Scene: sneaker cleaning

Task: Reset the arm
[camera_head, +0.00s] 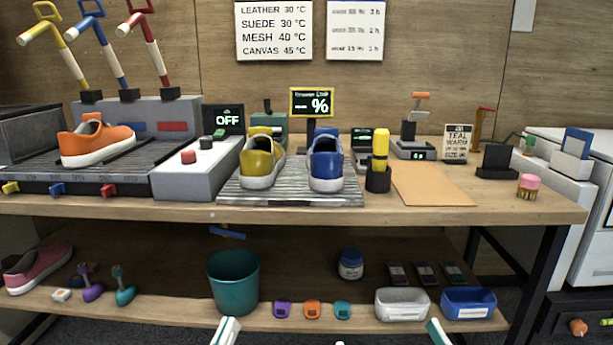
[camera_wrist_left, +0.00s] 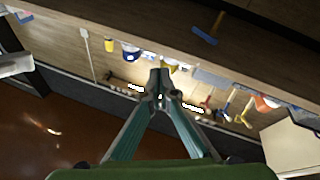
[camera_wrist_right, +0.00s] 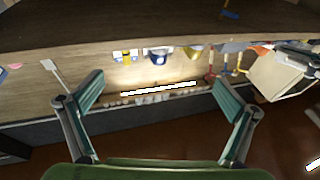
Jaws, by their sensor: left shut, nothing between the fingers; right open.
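My left gripper (camera_head: 226,331) shows only as a pale, teal-edged tip at the bottom edge of the head view, in front of the lower shelf. In the left wrist view its two teal fingers (camera_wrist_left: 160,82) meet with nothing between them. My right gripper (camera_wrist_right: 163,98) stands wide open and empty in the right wrist view. In the head view only a small part of it shows at the bottom edge, right of centre. Neither gripper appears to touch anything. Most of both arms is out of the head view.
A wooden workbench (camera_head: 480,213) holds an orange sneaker (camera_head: 95,146), a yellow shoe (camera_head: 259,165) and a blue shoe (camera_head: 325,165). Its lower shelf carries a teal bucket (camera_head: 233,284), a white bin (camera_head: 402,305) and a blue bin (camera_head: 468,304). Bench and shelf edges face my grippers.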

